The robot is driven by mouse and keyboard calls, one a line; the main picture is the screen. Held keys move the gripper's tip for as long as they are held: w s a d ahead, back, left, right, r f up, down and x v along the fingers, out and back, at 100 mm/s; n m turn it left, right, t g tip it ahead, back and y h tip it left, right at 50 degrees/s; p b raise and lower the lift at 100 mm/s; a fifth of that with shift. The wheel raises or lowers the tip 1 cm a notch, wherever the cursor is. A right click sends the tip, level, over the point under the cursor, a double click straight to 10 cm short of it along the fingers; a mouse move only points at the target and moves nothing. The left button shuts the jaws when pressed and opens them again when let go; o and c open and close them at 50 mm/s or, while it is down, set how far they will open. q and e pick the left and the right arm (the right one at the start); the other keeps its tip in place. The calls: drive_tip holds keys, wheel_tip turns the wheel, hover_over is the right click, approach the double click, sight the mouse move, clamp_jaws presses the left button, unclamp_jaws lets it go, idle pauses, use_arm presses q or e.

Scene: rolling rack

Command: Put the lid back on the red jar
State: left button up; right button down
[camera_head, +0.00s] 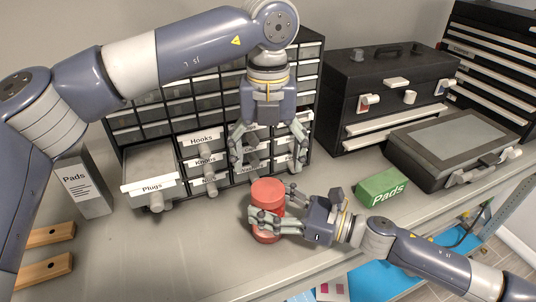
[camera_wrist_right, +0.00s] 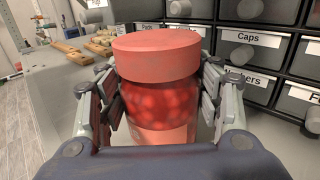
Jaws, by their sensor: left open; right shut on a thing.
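The red jar (camera_head: 266,236) stands upright on the grey worktop in front of the drawer cabinet. In the right wrist view the jar (camera_wrist_right: 157,104) is see-through red with a pale label low down. The red lid (camera_head: 266,189) sits level on top of the jar; it also shows in the right wrist view (camera_wrist_right: 157,53). I cannot tell whether it is screwed tight. My right gripper (camera_head: 272,217) is shut around the jar's body, below the lid. My left gripper (camera_head: 267,160) points down, open and empty, above and just behind the lid, apart from it.
A small-drawer cabinet (camera_head: 316,100) stands behind, with the Plugs drawer (camera_head: 150,175) pulled out.

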sight(268, 188)
use_arm(q)
drive_tip(key=shift+f, duration=4.05)
drive_tip(key=c, duration=1.2)
drive_tip(key=shift+o, duration=0.4)
drive_tip(key=m, duration=0.4)
drive_tip(key=shift+m, duration=0.3)
drive_tip(key=shift+c, duration=0.2)
drive_tip(key=o, duration=1.2)
drive_tip(key=shift+c, duration=0.2)
